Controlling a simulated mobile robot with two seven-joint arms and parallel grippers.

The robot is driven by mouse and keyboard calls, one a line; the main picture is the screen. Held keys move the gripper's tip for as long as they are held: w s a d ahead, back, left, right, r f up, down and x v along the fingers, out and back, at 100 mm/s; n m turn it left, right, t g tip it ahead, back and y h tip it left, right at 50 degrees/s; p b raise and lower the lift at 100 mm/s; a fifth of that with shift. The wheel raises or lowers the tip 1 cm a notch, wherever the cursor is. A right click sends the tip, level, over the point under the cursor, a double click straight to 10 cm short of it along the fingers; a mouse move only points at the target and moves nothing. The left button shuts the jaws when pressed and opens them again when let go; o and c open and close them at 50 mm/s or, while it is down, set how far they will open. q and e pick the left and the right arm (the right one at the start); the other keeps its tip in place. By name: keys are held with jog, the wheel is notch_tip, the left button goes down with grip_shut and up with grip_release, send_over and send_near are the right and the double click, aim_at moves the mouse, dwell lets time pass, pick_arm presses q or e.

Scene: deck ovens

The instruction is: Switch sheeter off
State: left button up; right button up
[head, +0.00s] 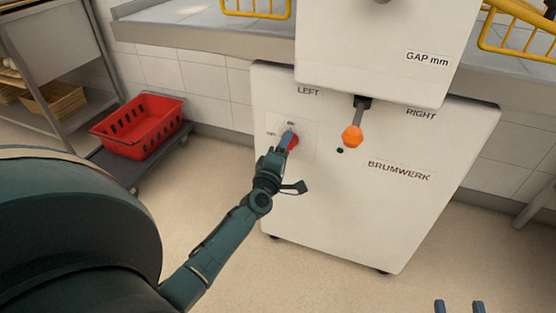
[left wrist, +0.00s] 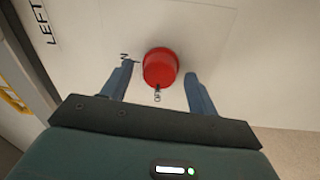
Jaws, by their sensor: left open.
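The sheeter (head: 340,215) is a white cabinet with a head above it, marked "BRUMWERK", "LEFT", "RIGHT" and "GAP mm". A red round switch knob (head: 294,143) sits on its front at the left, on a pale plate with small labels. My left gripper (head: 286,140) is at the knob and partly hides it. In the left wrist view the red knob (left wrist: 160,67) lies between the two open, spread fingers, with a gap on each side. Small letters show beside and below it. The tips of my right gripper (head: 459,306) show at the bottom right, apart and empty.
An orange-tipped lever (head: 352,136) hangs at the middle of the sheeter, right of the knob. A red crate (head: 138,127) stands on a dark dolly at the left. A metal shelf with baskets is at the far left. Floor in front is clear.

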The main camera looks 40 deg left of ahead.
pick_arm(q)
jog(key=p+v, duration=0.1)
jog(key=v, duration=1.1)
jog(key=shift+s+p, duration=0.25)
jog(key=shift+p, duration=0.1)
pick_arm(e)
jog(key=shift+w+d+f+m+g+h, duration=0.1)
jog(key=shift+w+d+m+g+h, duration=0.1)
jog(key=shift+d+m+g+h, duration=0.35)
jog(key=shift+s+a+f, duration=0.1)
jog(key=shift+a, duration=0.05)
